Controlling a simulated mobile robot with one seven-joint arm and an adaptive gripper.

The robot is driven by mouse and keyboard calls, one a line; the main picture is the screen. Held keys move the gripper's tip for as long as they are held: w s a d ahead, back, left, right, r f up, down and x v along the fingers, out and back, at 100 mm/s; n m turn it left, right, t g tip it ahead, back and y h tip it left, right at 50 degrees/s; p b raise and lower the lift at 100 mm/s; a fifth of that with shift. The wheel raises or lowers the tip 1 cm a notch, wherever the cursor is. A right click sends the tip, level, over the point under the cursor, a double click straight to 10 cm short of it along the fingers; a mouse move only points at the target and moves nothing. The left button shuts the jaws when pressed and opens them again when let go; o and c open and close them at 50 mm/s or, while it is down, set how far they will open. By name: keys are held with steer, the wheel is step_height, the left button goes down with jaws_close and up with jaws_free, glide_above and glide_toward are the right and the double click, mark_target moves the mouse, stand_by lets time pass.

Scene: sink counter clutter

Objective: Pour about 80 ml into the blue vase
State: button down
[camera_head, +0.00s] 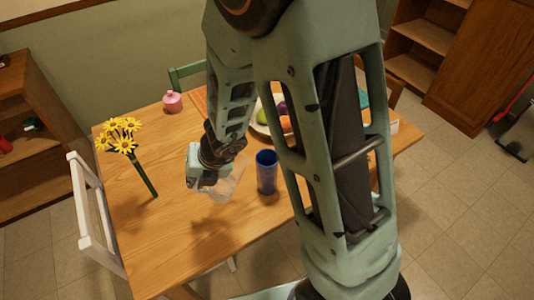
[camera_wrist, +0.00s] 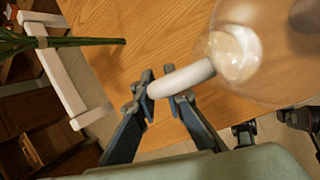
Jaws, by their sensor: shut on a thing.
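The blue vase (camera_head: 266,172) stands upright on the wooden table near its front edge, to the right of my gripper. My gripper (camera_head: 208,184) is shut on the pale handle of a clear, see-through jug (camera_head: 226,188). In the wrist view my gripper (camera_wrist: 164,86) has one finger on each side of the handle (camera_wrist: 183,76), and the jug's round clear body (camera_wrist: 265,75) lies to the upper right. The jug is close to the vase on its left; I cannot tell whether they touch. The liquid level is not clear, and the vase's inside is dark.
Yellow flowers (camera_head: 124,140) with a green stem lie at the table's left. A pink pot (camera_head: 172,102) stands at the back. A fruit bowl (camera_head: 261,128) is partly hidden behind my arm. A white chair (camera_head: 92,210) stands at left. The table's front left is clear.

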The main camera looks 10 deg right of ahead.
steer(key=d+r+y+p, duration=0.1)
steer(key=d+r+y, duration=0.1)
steer(key=r, duration=0.1)
steer(key=d+r+y+p, duration=0.1)
steer(key=r, duration=0.1)
steer(key=shift+w+d+r+m+y+p, duration=0.2)
steer(key=shift+w+m+y+p, duration=0.1)
steer(key=shift+w+m, duration=0.1)
steer(key=shift+w+d+r+m+g+y+b, duration=0.1)
steer(key=shift+d+r+m+y+b, duration=0.2)
steer(key=shift+r+y, duration=0.45)
steer(key=shift+w+d+r+m+g+y+b, duration=0.1)
steer(key=shift+d+r+y, duration=0.35)
steer(key=shift+r, duration=0.45)
steer(key=shift+w+d+r+m+g+y+b, duration=0.1)
steer(key=shift+d+r+y+b, duration=0.15)
steer(key=shift+r+y, duration=0.5)
steer(key=shift+d+r, duration=0.1)
steer(key=shift+r, duration=0.05)
steer(key=shift+d+r+y+b, duration=0.3)
steer(key=shift+r+y+b, duration=0.05)
steer(key=shift+b, duration=0.05)
steer(key=shift+d+r+y, duration=0.15)
steer(key=shift+r+y, duration=0.1)
steer(key=shift+y, duration=0.05)
steer(key=shift+d+r+b, duration=0.2)
steer(key=shift+r+b, duration=0.15)
steer(key=shift+b, duration=0.1)
